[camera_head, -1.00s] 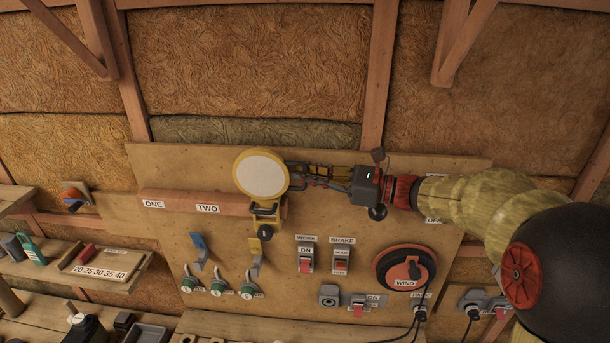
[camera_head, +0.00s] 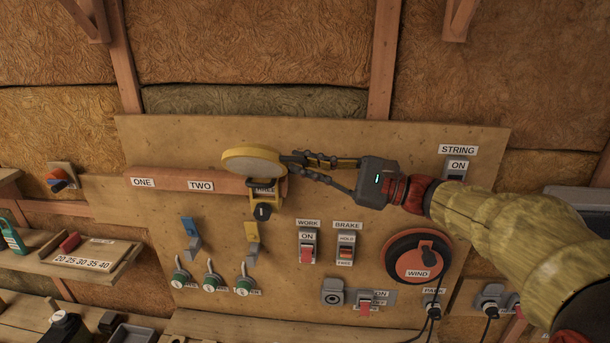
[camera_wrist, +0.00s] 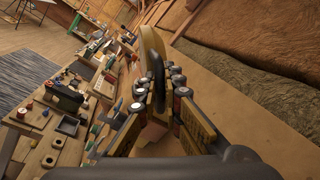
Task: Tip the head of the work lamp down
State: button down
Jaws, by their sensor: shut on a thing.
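The work lamp's head (camera_head: 252,161), a yellow-rimmed disc with a pale face, sits on a yellow bracket (camera_head: 265,196) on the wooden rail. The exact contact is partly hidden by the fingers.
The rail (camera_head: 160,180) bears the labels ONE and TWO. Below are blue and yellow levers (camera_head: 191,232), WORK and BRAKE switches, and a red WIND reel (camera_head: 418,256). A STRING switch (camera_head: 457,167) is close above my wrist. Shelves hold tools at left.

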jog(key=shift+s+f+n+g+y+b, duration=0.35)
jog(key=shift+f+n+b, duration=0.25)
jog(key=shift+n+b, duration=0.45)
jog(key=shift+a, duration=0.1)
jog(key=c, duration=2.3)
grip_release()
jog(key=v, duration=1.2)
jog(key=shift+s, duration=0.1)
